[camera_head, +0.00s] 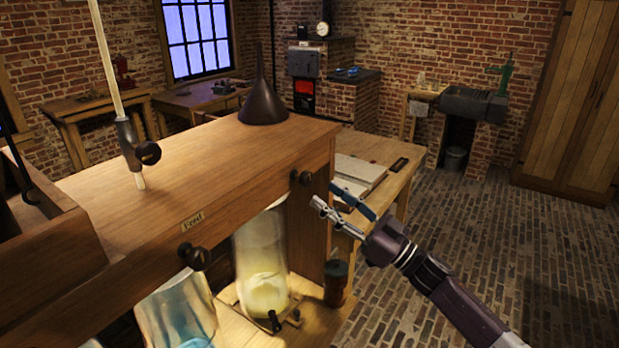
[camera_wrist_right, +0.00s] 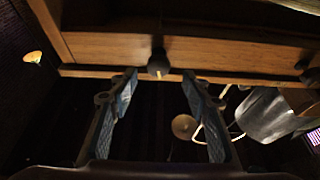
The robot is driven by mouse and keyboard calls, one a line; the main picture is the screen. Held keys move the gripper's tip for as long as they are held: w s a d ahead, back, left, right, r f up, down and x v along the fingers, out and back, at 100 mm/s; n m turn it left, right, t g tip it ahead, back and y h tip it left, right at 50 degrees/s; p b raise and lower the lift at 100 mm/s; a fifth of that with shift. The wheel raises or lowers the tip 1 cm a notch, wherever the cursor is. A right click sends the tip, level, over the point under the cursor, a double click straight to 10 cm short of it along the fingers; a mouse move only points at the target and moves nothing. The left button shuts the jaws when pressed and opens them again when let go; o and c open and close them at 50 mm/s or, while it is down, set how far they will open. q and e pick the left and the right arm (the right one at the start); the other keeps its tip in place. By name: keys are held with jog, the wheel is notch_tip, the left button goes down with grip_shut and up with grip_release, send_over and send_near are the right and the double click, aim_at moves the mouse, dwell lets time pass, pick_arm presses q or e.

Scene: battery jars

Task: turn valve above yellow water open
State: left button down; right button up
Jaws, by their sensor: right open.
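The jar of yellow water (camera_head: 262,268) stands under the wooden shelf in the head view. A dark round valve knob (camera_head: 302,177) sits on the shelf's front face above it, near the right end. My right gripper (camera_head: 327,196) is open and empty, just right of and below this knob. In the right wrist view a dark knob (camera_wrist_right: 158,66) lies ahead between the open fingertips (camera_wrist_right: 159,76), apart from both. A second knob (camera_head: 194,256) is on the shelf front above the blue-water jar (camera_head: 180,310). My left gripper is not in view.
A dark funnel (camera_head: 263,103) and an upright rod with a clamp (camera_head: 148,153) stand on the shelf top. A dark canister (camera_head: 337,283) is below my right gripper. A table with an open book (camera_head: 358,172) is behind. Brick floor at right is free.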

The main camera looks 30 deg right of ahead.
aim_at(310, 183)
jog(key=p+x, duration=0.1)
jog(key=x, duration=0.4)
jog(key=shift+w+d+p, duration=0.1)
jog(key=shift+d+p, duration=0.05)
jog(key=shift+p, duration=0.25)
jog(key=shift+w, duration=0.25)
jog(key=shift+a, duration=0.2)
